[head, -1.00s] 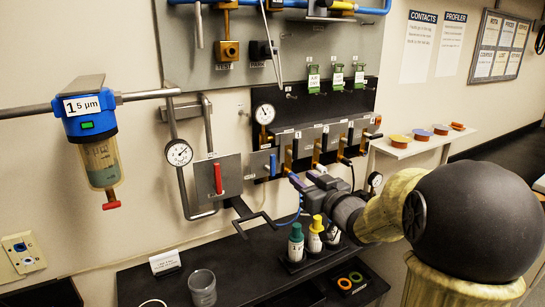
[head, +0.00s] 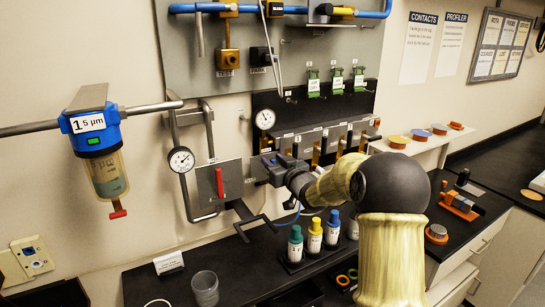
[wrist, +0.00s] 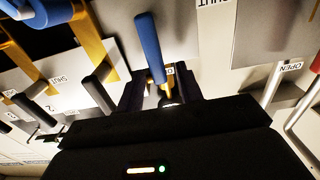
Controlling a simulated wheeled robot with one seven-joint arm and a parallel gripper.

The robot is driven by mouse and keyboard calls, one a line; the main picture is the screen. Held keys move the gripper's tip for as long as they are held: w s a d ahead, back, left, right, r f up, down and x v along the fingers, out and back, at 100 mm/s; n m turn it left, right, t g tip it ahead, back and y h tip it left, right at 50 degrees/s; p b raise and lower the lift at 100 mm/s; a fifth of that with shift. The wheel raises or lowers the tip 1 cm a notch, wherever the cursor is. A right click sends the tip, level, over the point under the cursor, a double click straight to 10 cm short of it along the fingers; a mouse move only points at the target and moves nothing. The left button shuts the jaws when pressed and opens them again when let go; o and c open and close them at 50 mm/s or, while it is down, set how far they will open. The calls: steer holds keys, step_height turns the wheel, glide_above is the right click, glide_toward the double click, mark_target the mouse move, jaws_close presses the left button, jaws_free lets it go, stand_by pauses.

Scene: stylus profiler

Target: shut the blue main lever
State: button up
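The blue main lever (wrist: 149,46) stands out from its pale plate in the wrist view, its handle pointing up and slightly left. My gripper (wrist: 160,92) is open, with one dark finger on each side of the lever's lower part. Gaps show beside the lever, and I cannot tell whether either finger touches it. A label at the lever's base is partly covered. In the head view my gripper (head: 262,172) is at the panel, right of the red lever (head: 219,182), and hides most of the blue lever.
Several black-handled levers on brass valves (head: 315,150) stand close to the right of my gripper. A pressure gauge (head: 265,118) is above and another gauge (head: 181,160) is at left. Capped bottles (head: 315,237) stand on the dark bench below. An OPEN label (wrist: 291,67) shows at right in the wrist view.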

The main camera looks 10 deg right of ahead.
steer(key=shift+w+a, duration=0.2)
steer(key=shift+w, duration=0.3)
steer(key=shift+c, duration=0.3)
jaws_close()
steer(key=shift+d, duration=0.15)
steer(key=w+d+f+m+p, duration=0.1)
steer(key=d+f+m+p, duration=0.4)
steer(key=m, duration=1.3)
steer(key=shift+w+f, duration=0.3)
steer(key=shift+f, duration=0.1)
